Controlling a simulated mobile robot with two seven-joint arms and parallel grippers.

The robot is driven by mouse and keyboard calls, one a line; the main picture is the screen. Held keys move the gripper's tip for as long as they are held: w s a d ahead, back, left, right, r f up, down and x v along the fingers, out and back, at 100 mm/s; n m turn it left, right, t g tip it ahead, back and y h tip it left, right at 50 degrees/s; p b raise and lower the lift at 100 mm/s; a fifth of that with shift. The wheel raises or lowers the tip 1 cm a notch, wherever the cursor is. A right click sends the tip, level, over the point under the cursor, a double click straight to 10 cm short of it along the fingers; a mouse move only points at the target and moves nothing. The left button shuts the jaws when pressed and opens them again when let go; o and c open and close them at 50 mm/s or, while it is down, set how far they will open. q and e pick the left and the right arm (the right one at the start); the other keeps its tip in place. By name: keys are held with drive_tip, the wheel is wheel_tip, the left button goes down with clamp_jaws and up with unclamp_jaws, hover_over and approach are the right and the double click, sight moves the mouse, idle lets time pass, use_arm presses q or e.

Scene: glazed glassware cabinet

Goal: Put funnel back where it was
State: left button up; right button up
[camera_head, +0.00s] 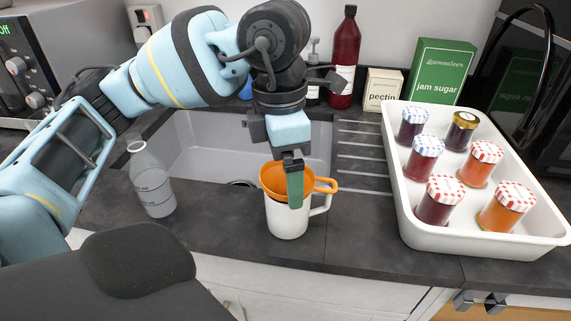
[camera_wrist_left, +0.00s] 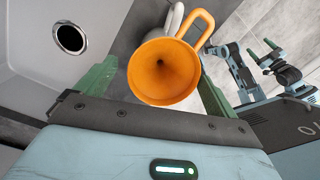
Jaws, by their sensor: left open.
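The orange funnel (camera_head: 268,180) sits in the mouth of a white mug (camera_head: 287,220) on the dark counter, its loop handle pointing right. My left gripper (camera_head: 293,190) is above the mug with its fingers down at the funnel. In the left wrist view the funnel (camera_wrist_left: 168,73) faces the camera with its wide mouth, between the two spread green fingers of the gripper (camera_wrist_left: 155,85). The gripper is open; contact with the funnel cannot be told. The mug's handle (camera_wrist_left: 173,18) shows behind the funnel. My right gripper (camera_wrist_left: 262,52) shows small at the right there.
The sink (camera_head: 205,150) lies behind the mug. A clear bottle (camera_head: 151,182) stands to the left. A white tray (camera_head: 440,238) with several jam jars is at the right. A red bottle (camera_head: 345,60), pectin box (camera_head: 383,90) and jam sugar box (camera_head: 440,70) stand behind.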

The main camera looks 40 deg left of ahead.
sight(282, 193)
use_arm(q)
wheel_tip(282, 193, up, 13)
drive_tip(key=p, duration=0.2)
drive_tip(key=shift+a+p, duration=0.35)
drive_tip(key=shift+p, duration=0.05)
drive_tip(key=shift+s, duration=0.15)
